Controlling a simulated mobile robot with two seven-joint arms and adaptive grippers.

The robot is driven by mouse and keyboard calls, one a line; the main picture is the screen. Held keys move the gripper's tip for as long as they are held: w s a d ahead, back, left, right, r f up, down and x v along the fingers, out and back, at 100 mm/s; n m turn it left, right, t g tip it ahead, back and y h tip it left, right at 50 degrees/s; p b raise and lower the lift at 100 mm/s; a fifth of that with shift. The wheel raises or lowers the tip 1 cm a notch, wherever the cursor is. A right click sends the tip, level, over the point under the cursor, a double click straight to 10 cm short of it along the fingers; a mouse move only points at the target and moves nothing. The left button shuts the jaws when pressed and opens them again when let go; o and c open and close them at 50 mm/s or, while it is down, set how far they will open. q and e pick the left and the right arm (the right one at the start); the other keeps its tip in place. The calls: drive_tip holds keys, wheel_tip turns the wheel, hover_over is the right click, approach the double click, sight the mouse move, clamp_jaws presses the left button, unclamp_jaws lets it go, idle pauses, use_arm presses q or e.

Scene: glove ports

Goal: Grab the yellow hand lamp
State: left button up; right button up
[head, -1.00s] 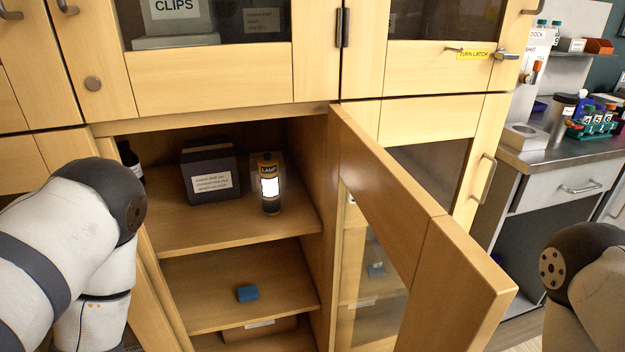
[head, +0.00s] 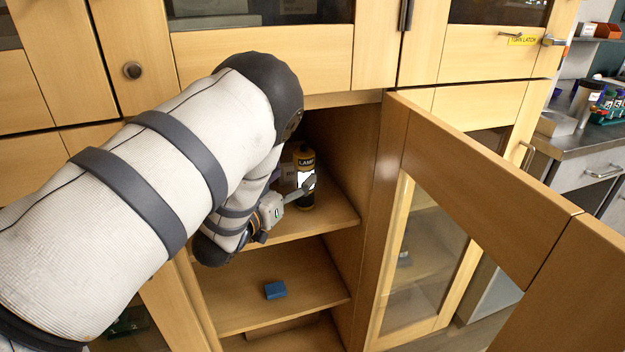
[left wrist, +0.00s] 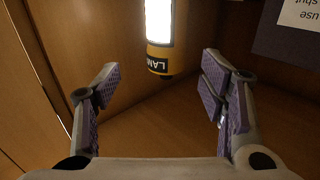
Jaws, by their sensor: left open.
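The yellow hand lamp (head: 305,160) stands upright on the upper shelf of the open cabinet, near its right side wall. It has a black label reading LAMP and a bright white panel. In the left wrist view the lamp (left wrist: 158,40) appears upside down, beyond and between the fingertips, not touching either. My left gripper (head: 305,188) is open, reaching into the cabinet in front of the lamp and covering part of it. Its two fingers with purple pads show in the left wrist view (left wrist: 158,85). My right gripper is not in view.
The cabinet door (head: 480,180) stands open to the right of the shelves. A blue block (head: 275,290) lies on the lower shelf (head: 240,308). A dark box with a white label (left wrist: 290,40) is beside the lamp, mostly hidden by my arm in the head view.

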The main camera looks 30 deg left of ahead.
sight(299, 167)
use_arm(q)
drive_tip(key=w, duration=0.4)
drive_tip(key=w+a+f+b, duration=0.1)
drive_tip(key=w, duration=0.1)
drive_tip(key=shift+w, duration=0.4)
drive_tip(key=shift+w+a+r, duration=0.1)
drive_tip(key=shift+w+r, duration=0.15)
drive_tip(key=shift+w, duration=0.1)
clamp_jaws()
